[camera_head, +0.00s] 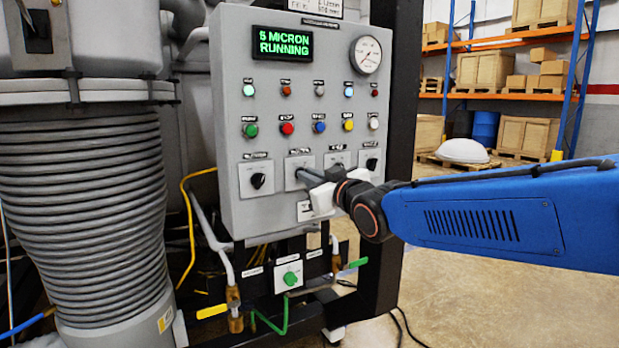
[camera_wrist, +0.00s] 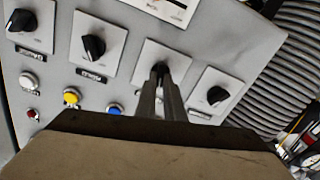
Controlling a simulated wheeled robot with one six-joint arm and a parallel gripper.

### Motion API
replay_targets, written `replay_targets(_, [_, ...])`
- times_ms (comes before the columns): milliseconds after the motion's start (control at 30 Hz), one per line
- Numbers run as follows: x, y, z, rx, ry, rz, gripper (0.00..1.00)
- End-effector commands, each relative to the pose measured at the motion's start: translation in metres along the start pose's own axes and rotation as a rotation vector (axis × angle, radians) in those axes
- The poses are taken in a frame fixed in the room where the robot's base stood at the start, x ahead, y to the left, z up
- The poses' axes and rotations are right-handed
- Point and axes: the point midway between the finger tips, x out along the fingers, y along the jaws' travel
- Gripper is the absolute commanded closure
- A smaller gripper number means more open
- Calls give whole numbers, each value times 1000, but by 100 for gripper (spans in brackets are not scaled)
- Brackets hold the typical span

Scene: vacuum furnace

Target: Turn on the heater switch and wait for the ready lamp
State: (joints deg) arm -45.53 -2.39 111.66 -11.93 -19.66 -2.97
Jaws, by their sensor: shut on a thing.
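A grey control panel (camera_head: 232,120) carries a row of black rotary switches on square plates. My gripper (camera_head: 302,175) reaches in from the right, shut on the knob of the second switch from the left. In the wrist view, the fingertips (camera_wrist: 164,84) close around this black knob (camera_wrist: 160,69), mostly hidden between them. The switch labels are too small to read, so I cannot tell which is the heater's. In the upper lamp row, a pale green lamp (camera_head: 248,90) and a pale blue lamp (camera_head: 349,91) look bright. I cannot tell which is the ready lamp.
The display (camera_head: 283,43) reads "5 MICRON RUNNING". Coloured push buttons, including a red one (camera_head: 286,128), sit above the switches. Neighbouring knobs (camera_wrist: 217,95) are close beside my fingers. A ribbed grey bellows (camera_head: 80,210) stands left; valves and pipes lie below. Open floor is at right.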

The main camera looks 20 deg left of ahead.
Motion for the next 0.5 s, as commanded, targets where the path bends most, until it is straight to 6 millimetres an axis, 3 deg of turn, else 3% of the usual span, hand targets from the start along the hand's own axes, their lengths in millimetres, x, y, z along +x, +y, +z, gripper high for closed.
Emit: replay_targets(500, [0, 3, 1, 476, 0, 0, 100])
